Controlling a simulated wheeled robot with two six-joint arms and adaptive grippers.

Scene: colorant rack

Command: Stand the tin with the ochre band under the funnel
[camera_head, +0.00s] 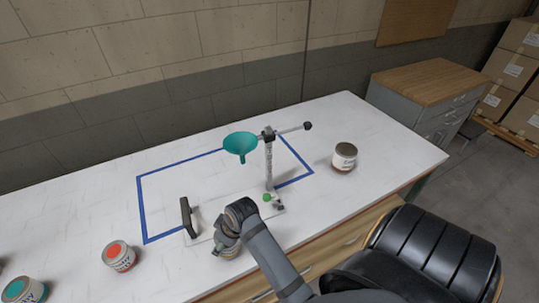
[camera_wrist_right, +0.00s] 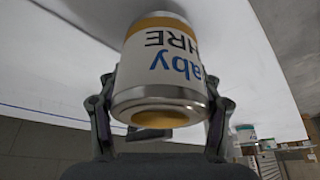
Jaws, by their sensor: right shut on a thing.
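The tin with the ochre band (camera_wrist_right: 160,68) fills the middle of the right wrist view, its label upside down there. My right gripper (camera_wrist_right: 162,105) is shut on its sides. In the head view the right gripper (camera_head: 228,238) is at the table's front side, with part of the tin (camera_head: 229,253) showing below it. I cannot tell whether the tin touches the surface. The teal funnel (camera_head: 240,145) hangs from a grey stand (camera_head: 268,160), further back than the gripper. My left gripper is not in view.
A pale board (camera_head: 207,230) with a dark upright handle (camera_head: 187,217) and a green knob (camera_head: 267,197) lies before the stand. Blue tape (camera_head: 140,205) outlines an area. A red-topped tin (camera_head: 118,256), a teal-topped tin (camera_head: 24,291) and another tin (camera_head: 344,157) stand apart.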

